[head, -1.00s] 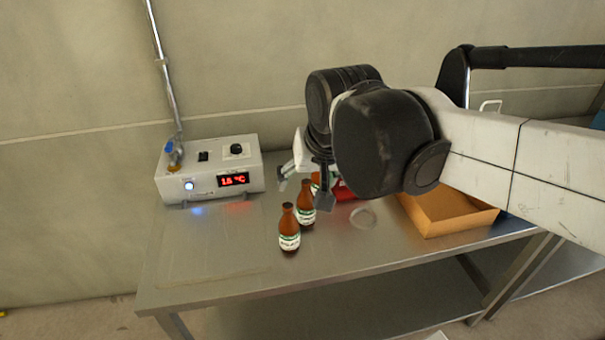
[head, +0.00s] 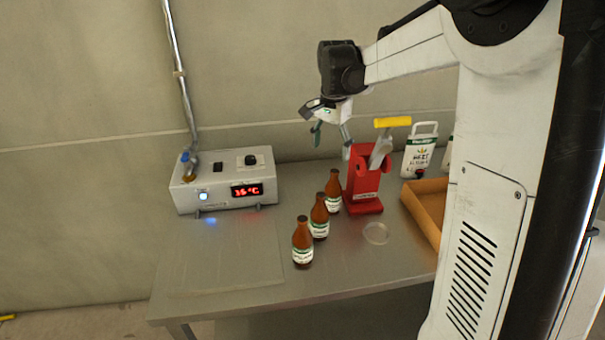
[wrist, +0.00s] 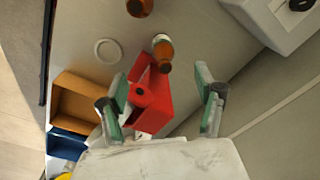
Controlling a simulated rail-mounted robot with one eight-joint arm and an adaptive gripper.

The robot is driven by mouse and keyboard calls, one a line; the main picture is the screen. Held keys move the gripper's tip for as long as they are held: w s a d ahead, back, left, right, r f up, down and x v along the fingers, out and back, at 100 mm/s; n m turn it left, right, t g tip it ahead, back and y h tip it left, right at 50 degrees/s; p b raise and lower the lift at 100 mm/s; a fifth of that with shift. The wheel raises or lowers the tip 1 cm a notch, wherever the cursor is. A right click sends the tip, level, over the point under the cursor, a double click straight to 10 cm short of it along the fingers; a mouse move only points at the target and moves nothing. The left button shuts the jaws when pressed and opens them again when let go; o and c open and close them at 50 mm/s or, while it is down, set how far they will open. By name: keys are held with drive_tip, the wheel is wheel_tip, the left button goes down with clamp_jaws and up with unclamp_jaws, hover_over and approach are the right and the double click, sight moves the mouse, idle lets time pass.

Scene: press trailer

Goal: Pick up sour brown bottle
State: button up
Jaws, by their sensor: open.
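Three brown bottles with white and green labels stand upright in a slanting row on the metal table: a front bottle (head: 302,245), a middle bottle (head: 319,218) and a back bottle (head: 333,192). The label words are too small to read, so I cannot tell which is the sour one. My gripper (head: 331,136) is open and empty, above and behind the back bottle. In the wrist view, its fingers (wrist: 161,85) are spread, with one bottle (wrist: 162,50) beyond them and another (wrist: 140,7) cut off at the top edge.
A red press (head: 362,185) with a yellow handle stands just right of the back bottle. A heater box (head: 225,182) is at left; the front-left table is clear.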

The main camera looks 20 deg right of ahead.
sight(333, 186)
drive_tip(key=shift+m+g, duration=0.5)
drive_tip(key=shift+m, duration=0.3)
drive_tip(key=w+d+f, duration=0.3)
drive_tip(key=shift+f, duration=0.1)
drive_tip(key=f, duration=0.4)
drive_tip(key=f+p, duration=0.1)
drive_tip(key=f, duration=0.4)
drive_tip(key=f+p, duration=0.1)
drive_tip(key=f, duration=0.3)
drive_tip(key=shift+d+f, duration=0.25)
drive_tip(key=shift+f, duration=0.15)
clamp_jaws()
